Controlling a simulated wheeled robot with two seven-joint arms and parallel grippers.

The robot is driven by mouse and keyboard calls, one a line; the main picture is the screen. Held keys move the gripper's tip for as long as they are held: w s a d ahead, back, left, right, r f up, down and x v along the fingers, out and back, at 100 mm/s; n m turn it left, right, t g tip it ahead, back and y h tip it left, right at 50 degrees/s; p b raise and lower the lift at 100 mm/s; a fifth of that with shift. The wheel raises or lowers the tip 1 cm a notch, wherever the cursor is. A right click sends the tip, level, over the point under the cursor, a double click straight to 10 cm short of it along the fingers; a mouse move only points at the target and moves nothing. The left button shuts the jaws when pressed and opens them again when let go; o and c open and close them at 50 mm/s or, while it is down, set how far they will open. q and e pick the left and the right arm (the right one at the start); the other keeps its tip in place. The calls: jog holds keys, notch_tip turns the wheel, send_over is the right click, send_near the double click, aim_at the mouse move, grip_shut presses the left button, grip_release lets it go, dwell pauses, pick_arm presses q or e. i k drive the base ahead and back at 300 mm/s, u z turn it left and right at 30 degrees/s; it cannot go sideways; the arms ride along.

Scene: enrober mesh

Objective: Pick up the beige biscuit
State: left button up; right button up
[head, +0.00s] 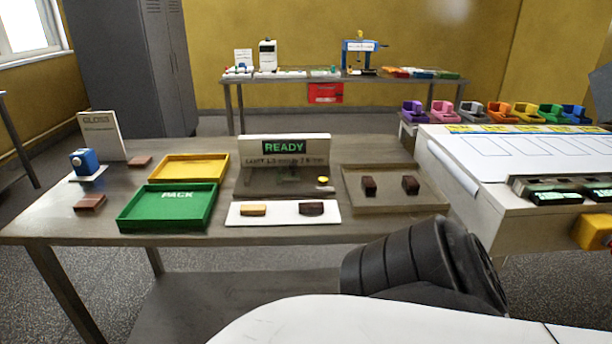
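The beige biscuit (253,210) is a small tan block. It lies flat on the left part of a white board (282,218) near the front edge of the grey table. A dark brown piece (311,208) lies on the same board to its right, apart from it. Nothing covers the biscuit. Neither of my grippers shows in the head view. Only a black ribbed part and a white part of my own body show at the bottom, to the right of and below the biscuit.
A green PACK tray (143,222) and a yellow tray (220,166) stand left of the board. A grey tray (436,202) with two dark pieces stands right. A station with a READY display (285,147) stands behind. A white machine (470,170) is at the right.

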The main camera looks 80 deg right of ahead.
aim_at(254, 209)
jog(key=u, duration=0.1)
jog(key=i, duration=3)
jog(key=z, duration=4.35)
jog(key=i, duration=0.6)
jog(key=z, duration=0.05)
